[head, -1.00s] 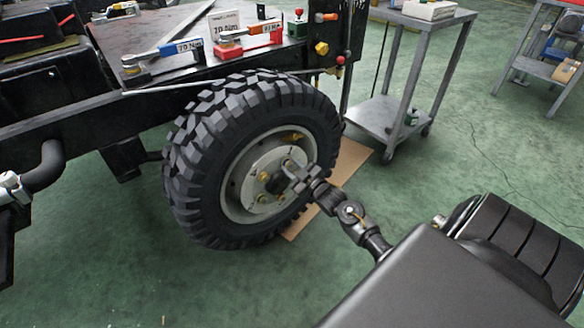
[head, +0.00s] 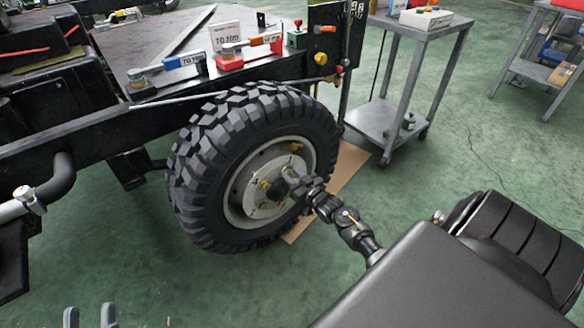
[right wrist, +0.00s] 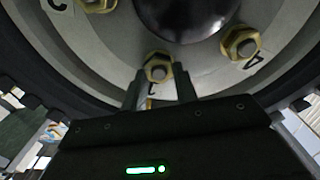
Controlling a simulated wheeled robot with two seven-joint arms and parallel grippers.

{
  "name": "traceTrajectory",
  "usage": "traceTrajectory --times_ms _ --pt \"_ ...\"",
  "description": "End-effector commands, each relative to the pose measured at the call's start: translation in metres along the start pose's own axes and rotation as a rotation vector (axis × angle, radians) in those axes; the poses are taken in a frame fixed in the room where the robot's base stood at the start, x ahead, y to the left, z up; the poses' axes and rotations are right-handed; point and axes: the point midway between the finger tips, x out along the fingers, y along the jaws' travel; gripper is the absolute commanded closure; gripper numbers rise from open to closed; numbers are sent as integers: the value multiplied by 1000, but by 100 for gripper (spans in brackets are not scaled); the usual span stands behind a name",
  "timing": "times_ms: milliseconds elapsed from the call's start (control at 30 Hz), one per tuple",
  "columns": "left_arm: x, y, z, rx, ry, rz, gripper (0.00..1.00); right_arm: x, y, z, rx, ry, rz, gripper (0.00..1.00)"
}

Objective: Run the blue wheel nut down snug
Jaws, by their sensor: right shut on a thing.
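The wheel (head: 215,150) stands upright under the black chassis, with a light grey rim (head: 241,195) and brass-coloured nuts. No blue nut shows. My right gripper (head: 288,178) is at the rim, beside the hub. In the right wrist view its fingers (right wrist: 160,82) are shut on the lower brass-coloured nut (right wrist: 158,64), one on each side, near a partly hidden mark on the rim. Another nut (right wrist: 240,42) sits right of it, and one at upper left is partly cut off. My left gripper (head: 89,316) is open and empty at the bottom left edge.
A grey trolley (head: 405,80) stands behind right. Cardboard (head: 345,170) lies beside the wheel. Green floor is clear in front.

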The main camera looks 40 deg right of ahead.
Motion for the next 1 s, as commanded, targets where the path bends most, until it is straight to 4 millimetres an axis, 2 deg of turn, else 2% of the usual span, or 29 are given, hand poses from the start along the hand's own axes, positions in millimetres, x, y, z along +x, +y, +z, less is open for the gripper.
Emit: traceTrajectory --times_ms 333,367,533,833,1000 --pt "0 2 3 -2 -24 5 64 0 0 1 17 -1 0 94" --pt "0 2 3 -2 -24 5 64 0 0 1 17 -1 0 70" --pt "0 2 3 -2 -23 4 64 0 0 1 16 0 0 49" --pt "0 1 2 -1 -25 4 64 -2 0 0 15 0 0 49" --pt "-1 8 10 -7 -112 23 64 -23 0 -1 15 -2 0 49"
